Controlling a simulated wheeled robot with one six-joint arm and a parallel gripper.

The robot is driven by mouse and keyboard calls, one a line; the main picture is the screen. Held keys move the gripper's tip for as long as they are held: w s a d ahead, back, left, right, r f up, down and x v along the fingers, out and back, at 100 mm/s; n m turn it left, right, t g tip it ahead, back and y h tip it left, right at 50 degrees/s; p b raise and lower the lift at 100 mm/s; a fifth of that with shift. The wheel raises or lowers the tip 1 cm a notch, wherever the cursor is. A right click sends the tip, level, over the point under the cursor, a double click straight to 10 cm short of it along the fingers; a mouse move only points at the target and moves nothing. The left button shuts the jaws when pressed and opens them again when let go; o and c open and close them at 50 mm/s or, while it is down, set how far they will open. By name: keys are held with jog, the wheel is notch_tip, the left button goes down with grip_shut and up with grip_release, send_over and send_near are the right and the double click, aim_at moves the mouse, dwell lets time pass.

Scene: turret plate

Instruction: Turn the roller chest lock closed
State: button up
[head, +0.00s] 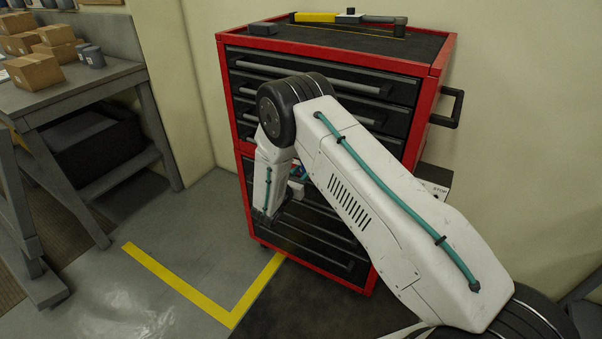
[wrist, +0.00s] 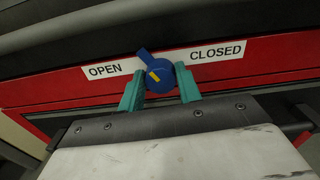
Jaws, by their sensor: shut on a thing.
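The red roller chest (head: 436,75) with black drawers stands against the wall in the head view. In the wrist view its blue lock knob (wrist: 157,73) sits on the red strip between an OPEN label (wrist: 109,69) and a CLOSED label (wrist: 217,52). The knob's raised tab points up and slightly left, leaning to the OPEN side; a yellow mark shows on its face. My gripper (wrist: 160,88) has its teal fingers on either side of the knob, shut on it. In the head view my arm hides most of the lock area.
Tools lie on the chest's dark top (head: 340,42). A black side handle (head: 449,106) sticks out at right. A bench (head: 70,95) with cardboard boxes (head: 35,71) stands at left. Yellow floor tape (head: 180,285) marks open floor in front.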

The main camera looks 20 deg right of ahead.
jog(key=m, duration=0.4)
jog(key=shift+s+d+m, duration=0.1)
jog(key=shift+d+m, duration=0.05)
jog(key=shift+m, duration=0.25)
jog(key=m, duration=0.3)
jog(key=shift+m, duration=0.3)
jog(key=m, duration=0.4)
jog(key=shift+m, duration=1.4)
jog(key=o, duration=1)
jog(key=v, duration=0.8)
